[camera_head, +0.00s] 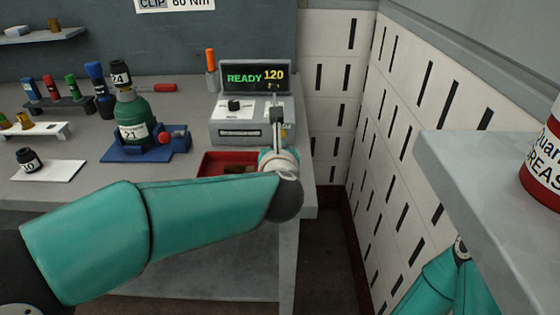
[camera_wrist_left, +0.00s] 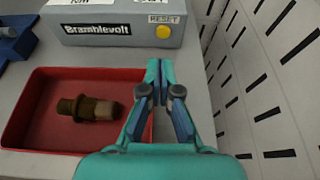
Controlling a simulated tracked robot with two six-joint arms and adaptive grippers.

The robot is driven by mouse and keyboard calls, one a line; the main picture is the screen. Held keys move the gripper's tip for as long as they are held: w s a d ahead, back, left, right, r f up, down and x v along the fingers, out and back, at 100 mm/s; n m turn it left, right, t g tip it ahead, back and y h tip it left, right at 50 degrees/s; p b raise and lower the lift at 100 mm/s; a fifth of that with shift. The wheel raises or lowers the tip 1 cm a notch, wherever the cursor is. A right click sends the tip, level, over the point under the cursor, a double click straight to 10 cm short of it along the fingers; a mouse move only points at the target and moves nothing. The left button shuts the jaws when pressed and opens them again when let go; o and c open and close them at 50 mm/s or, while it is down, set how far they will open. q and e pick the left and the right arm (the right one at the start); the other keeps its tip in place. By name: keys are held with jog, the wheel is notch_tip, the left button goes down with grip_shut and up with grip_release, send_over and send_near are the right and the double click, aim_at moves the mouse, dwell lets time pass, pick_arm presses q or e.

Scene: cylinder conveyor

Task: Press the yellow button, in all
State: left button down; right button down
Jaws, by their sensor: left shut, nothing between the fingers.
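The yellow button (camera_wrist_left: 163,32) is a small round button under a RESET label on the front of a grey device in the left wrist view. The grey device (camera_head: 240,128) stands on the bench with a screen (camera_head: 256,76) reading READY 120. My left gripper (camera_wrist_left: 160,66) is shut and empty; its fingertips appear just below the button in the left wrist view, and whether they touch it cannot be told. My right gripper is out of view.
A red tray (camera_wrist_left: 22,125) holding a brass-brown fitting (camera_wrist_left: 90,108) lies in front of the device. A green bottle (camera_head: 134,110) in a blue holder stands to the left. A slotted white wall (camera_head: 335,100) is close on the right.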

pick_arm(q)
jog(key=v, duration=0.5)
jog(key=shift+d, duration=0.2)
dwell(0.4)
